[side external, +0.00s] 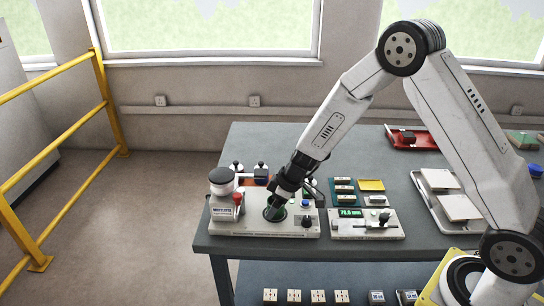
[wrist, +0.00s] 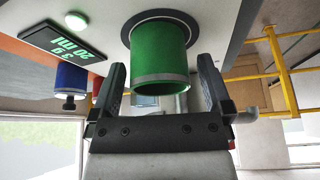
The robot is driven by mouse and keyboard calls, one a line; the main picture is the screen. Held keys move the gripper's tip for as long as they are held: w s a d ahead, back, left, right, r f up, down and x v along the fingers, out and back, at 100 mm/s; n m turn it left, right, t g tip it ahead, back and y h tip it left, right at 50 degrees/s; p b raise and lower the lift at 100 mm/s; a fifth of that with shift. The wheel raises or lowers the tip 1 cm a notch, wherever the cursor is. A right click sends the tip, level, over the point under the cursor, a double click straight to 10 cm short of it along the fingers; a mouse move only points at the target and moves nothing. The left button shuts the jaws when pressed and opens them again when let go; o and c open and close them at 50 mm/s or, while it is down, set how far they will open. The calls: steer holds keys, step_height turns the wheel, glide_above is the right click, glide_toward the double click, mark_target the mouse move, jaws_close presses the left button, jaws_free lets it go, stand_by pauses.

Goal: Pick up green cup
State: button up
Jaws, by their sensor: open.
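The green cup (wrist: 160,55) has a pale metal rim and stands in a dark round ring on the light machine. It lies between the two open fingers of my gripper (wrist: 162,88) in the wrist view, with a gap visible on either side. In the side external view my gripper (side external: 276,207) reaches down at the cup's spot on the left machine (side external: 250,228). A little green of the cup shows there around the fingers, and the rest is hidden.
A black-topped cylinder (side external: 222,178) and a red button (side external: 238,197) stand left of my gripper. A second device (side external: 365,230) with a green readout and a grey tray (side external: 432,205) lie to the right.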

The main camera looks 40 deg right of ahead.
steer(key=shift+w+a+f, duration=0.1)
steer(key=shift+w+f, duration=0.1)
steer(key=shift+f, duration=0.25)
jaws_close()
stand_by(0.4)
steer(key=shift+r, duration=0.1)
